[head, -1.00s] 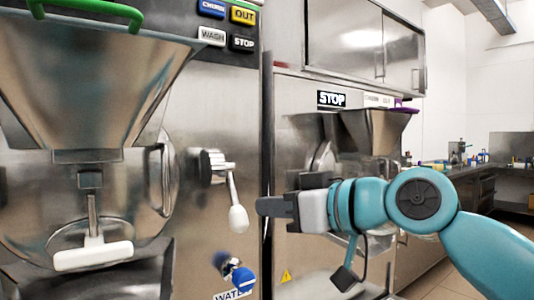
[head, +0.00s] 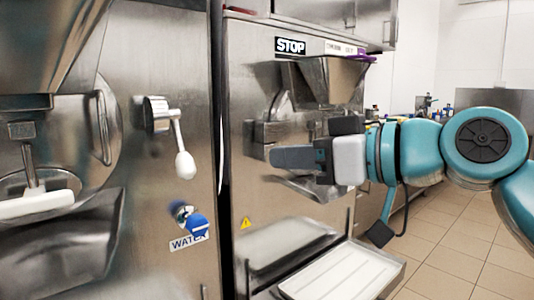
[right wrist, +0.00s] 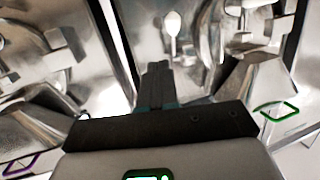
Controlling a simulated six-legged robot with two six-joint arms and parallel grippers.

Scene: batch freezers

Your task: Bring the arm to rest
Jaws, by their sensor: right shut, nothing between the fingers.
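My right gripper (head: 292,158) reaches in from the right in the head view on its teal arm. Its dark fingers are together with nothing between them, pointing left in front of the second freezer. In the right wrist view the shut fingers (right wrist: 157,85) point at the freezer fronts. The fingers look apart from the lever with the white knob (head: 185,163), which hangs down on the nearer freezer. The same white knob shows in the right wrist view (right wrist: 172,22). My left gripper is not in view.
The nearer freezer (head: 165,60) fills the left, with a blue water tap (head: 196,223) below the lever. The second freezer (head: 248,120) stands behind my gripper. A white tray (head: 340,278) juts out low in front of it. Tiled floor (head: 450,240) is open at the right.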

